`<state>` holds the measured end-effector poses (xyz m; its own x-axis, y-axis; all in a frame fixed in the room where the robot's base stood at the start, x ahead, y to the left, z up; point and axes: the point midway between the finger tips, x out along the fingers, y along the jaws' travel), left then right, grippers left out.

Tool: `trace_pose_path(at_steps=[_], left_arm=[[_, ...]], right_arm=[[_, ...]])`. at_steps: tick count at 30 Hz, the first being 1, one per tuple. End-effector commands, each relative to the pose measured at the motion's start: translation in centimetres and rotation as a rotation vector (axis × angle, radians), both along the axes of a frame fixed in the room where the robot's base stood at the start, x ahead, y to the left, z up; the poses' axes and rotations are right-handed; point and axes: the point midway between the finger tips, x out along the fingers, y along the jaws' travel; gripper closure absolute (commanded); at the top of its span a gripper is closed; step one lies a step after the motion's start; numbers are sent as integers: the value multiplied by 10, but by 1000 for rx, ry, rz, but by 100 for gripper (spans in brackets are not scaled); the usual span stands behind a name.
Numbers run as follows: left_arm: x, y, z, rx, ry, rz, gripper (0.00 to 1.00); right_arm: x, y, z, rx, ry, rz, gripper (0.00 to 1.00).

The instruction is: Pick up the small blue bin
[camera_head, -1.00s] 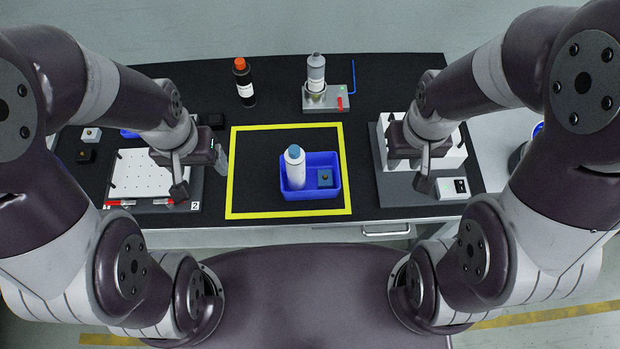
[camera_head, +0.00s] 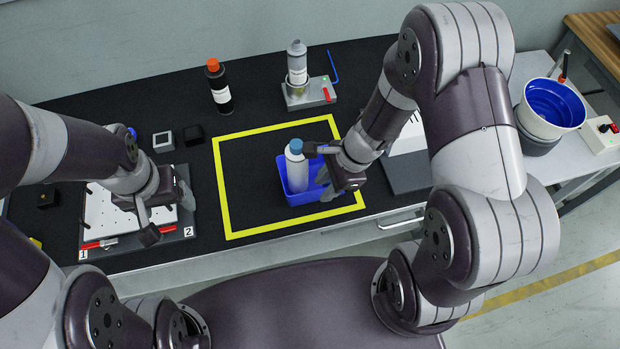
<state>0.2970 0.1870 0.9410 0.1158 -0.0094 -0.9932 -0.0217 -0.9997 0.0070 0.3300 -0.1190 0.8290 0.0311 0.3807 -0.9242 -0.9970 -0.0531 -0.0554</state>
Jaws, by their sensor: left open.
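The small blue bin (camera_head: 301,199) sits inside the yellow square on the black table. It holds a white bottle with a blue cap (camera_head: 296,168). My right gripper (camera_head: 321,171) is at the bin's right side, its fingers spread apart. It hides part of the bin's right side and contents, and I cannot tell if it touches the bin. My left gripper (camera_head: 168,214) is open and empty over the white board at the left, well apart from the bin.
A black bottle with an orange cap (camera_head: 219,87) and a grey bottle on a metal stand (camera_head: 297,62) are at the back. A white board (camera_head: 105,212) lies at the left. A bucket with a blue inside (camera_head: 552,103) stands at the right. The yellow square's left part is clear.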

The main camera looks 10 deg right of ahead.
Motion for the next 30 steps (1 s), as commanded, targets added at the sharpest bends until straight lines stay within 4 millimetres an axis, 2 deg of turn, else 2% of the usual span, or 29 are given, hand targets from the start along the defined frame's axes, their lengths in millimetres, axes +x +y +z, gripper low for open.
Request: trace_pose_path(at_steps=[6,14,18,30], left_arm=[[0,0,-12,0,0,0,23],[0,0,-11,0,0,0,23],[0,0,-11,0,0,0,23],[0,0,-10,0,0,0,23]], right_arm=[[6,19,-36,0,2,4,67],[6,22,-40,0,0,2,67],[6,21,-40,0,0,2,100],[7,21,-37,0,-2,3,100]])
